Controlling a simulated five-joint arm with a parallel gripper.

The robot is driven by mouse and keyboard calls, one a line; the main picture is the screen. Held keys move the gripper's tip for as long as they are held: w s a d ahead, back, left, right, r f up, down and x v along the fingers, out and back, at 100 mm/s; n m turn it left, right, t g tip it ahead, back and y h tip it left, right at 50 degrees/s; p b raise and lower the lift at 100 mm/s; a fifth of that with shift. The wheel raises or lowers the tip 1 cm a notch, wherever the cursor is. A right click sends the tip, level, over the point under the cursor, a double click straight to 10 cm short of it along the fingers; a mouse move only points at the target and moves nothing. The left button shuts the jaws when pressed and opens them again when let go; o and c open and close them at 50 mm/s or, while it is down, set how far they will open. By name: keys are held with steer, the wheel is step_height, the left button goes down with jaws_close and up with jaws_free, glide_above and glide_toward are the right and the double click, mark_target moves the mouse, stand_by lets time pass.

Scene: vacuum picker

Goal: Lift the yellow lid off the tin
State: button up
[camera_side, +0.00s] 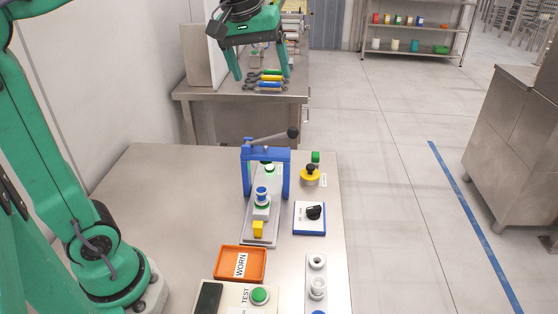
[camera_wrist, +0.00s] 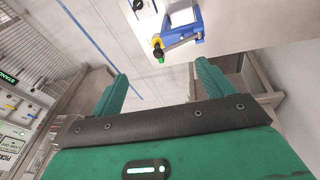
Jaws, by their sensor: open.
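I cannot make out a tin with a yellow lid on the bench. Yellow things there are a round base under a black knob (camera_side: 310,176), and a small yellow block (camera_side: 258,229) at the front of a grey fixture. Small coloured tins (camera_side: 396,20) stand on a far shelf, too small to tell their lids. My gripper (camera_side: 262,76) is open and empty, high up beyond the blue press frame in the side view. In the wrist view my gripper (camera_wrist: 162,76) shows its two green fingers wide apart with nothing between them.
A blue press frame (camera_side: 265,153) with a dark lever stands on the bench. An orange tray (camera_side: 242,276) marked WORN, a dial box (camera_side: 309,230) and a green button (camera_side: 260,295) are near the front. A second table (camera_side: 200,96) holds coloured tools. The bench's left side is clear.

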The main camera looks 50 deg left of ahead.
steer(key=w+a+n+g, duration=0.1)
steer(key=w+n, duration=0.3)
steer(key=w, duration=0.5)
steer(key=n+g, duration=0.2)
steer(key=n, duration=0.4)
glide_above(311, 166)
step_height(311, 166, down, 8)
step_height(311, 166, down, 23)
steer(key=shift+a+r, duration=0.1)
steer(key=shift+r, duration=0.05)
steer(key=shift+f, duration=2.6)
steer(key=shift+c, duration=0.4)
steer(key=c, duration=1)
